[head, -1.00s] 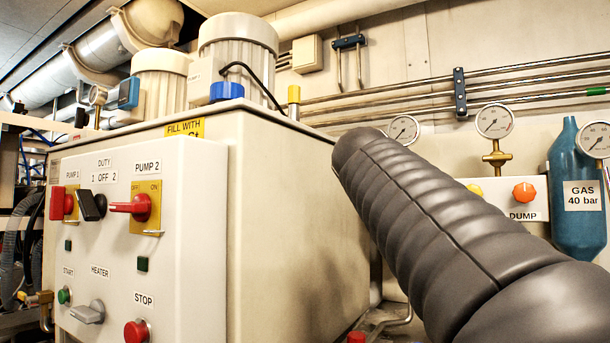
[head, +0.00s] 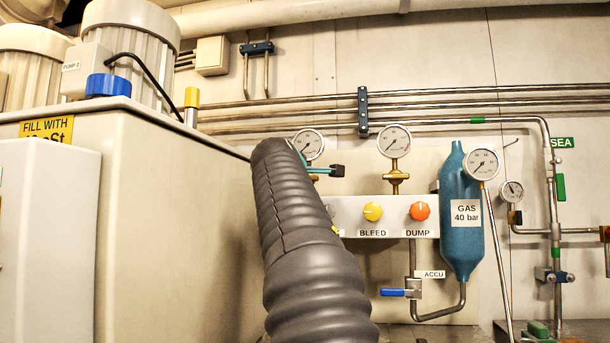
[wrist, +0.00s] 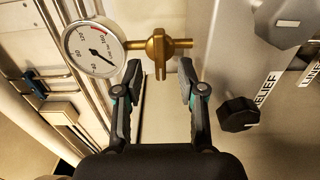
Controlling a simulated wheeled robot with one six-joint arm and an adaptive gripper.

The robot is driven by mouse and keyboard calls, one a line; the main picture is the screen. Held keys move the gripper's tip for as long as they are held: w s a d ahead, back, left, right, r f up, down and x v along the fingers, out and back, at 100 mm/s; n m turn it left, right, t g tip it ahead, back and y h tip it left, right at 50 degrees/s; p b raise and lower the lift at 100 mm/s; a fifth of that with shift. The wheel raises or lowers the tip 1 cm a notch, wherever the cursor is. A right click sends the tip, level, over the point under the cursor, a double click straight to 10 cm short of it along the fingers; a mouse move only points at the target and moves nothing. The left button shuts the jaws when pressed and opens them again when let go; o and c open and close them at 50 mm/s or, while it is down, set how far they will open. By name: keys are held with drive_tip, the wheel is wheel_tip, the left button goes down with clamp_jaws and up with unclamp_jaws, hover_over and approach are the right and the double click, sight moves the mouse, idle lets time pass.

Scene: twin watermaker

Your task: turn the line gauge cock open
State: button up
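In the wrist view a white round gauge (wrist: 95,47) is joined to a brass cock (wrist: 167,46) with a flat brass handle. My gripper (wrist: 160,76) is open and empty, with the cock just beyond and between its fingertips; I see no clear contact. In the head view my gripper (head: 325,170) is partly hidden behind my dark sleeved arm. It is in front of the leftmost gauge (head: 310,142), whose cock is hidden there. I cannot read a label for this gauge.
A black knob (wrist: 238,114) by a RELIEF label lies close to the right finger. The panel has a yellow BLEED knob (head: 373,211) and an orange DUMP knob (head: 419,211). A second gauge (head: 394,141) and blue gas bottle (head: 460,215) are right of my gripper. A cabinet (head: 180,220) is left.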

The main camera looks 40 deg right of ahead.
drive_tip(key=shift+p+x, duration=0.45)
drive_tip(key=shift+x, duration=1.55)
clamp_jaws()
